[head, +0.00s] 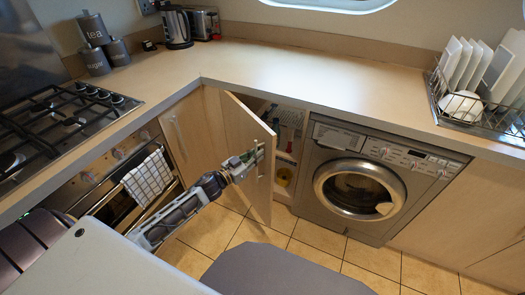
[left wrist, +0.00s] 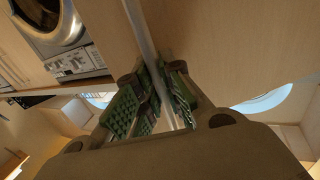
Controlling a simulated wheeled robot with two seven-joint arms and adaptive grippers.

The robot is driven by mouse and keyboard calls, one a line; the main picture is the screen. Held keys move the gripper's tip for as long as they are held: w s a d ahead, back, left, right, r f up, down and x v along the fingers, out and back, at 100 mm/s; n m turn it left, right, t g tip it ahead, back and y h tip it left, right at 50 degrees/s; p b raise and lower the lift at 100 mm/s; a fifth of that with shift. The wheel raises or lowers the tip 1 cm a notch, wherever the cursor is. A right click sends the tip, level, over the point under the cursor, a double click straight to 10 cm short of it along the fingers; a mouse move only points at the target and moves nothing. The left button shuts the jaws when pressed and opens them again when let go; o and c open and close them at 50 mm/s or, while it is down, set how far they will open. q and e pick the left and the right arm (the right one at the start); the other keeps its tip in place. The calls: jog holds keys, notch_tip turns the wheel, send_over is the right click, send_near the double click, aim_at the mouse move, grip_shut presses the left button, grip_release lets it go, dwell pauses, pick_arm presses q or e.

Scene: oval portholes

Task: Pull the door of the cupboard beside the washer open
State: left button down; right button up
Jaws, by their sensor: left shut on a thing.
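The wooden cupboard door (head: 240,122) stands partly open to the left of the washer (head: 360,185). Shelves with small items show in the cupboard's gap (head: 287,140). My left gripper (head: 252,164) is shut on the door's upright metal bar handle (head: 262,170). In the left wrist view, the green-padded fingers (left wrist: 155,98) close around the handle bar (left wrist: 140,25), and the door (left wrist: 215,45) fills much of the picture. The washer also shows there at the upper left (left wrist: 65,35). My right gripper is not in view.
The worktop (head: 270,70) runs above the cupboards. An oven with a checked towel (head: 148,178) on its rail is at the left, beneath the hob (head: 65,125). A dish rack (head: 475,110) stands at the right. Tiled floor (head: 300,245) lies clear before the washer.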

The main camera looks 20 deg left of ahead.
pick_arm(q)
jog(key=s+a+m+g+h+p, duration=0.1)
jog(key=s+a+h+p, duration=0.1)
jog(key=s+a, duration=0.4)
jog(key=s+a+m+g+h+p, duration=0.1)
jog(key=s+a+p, duration=0.3)
jog(key=a, duration=0.7)
jog(key=s+m+h, duration=0.1)
jog(key=s, duration=0.1)
jog(key=shift+s+a+g+h, duration=0.25)
jog(key=shift+s+g+h, duration=0.05)
jog(key=shift+s, duration=0.1)
jog(key=c, duration=1.5)
grip_release()
jog(key=shift+c, duration=0.2)
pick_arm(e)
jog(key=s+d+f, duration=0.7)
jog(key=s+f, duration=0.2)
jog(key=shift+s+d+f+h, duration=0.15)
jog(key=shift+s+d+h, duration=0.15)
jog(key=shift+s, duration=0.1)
pick_arm(q)
notch_tip(320, 180, up, 10)
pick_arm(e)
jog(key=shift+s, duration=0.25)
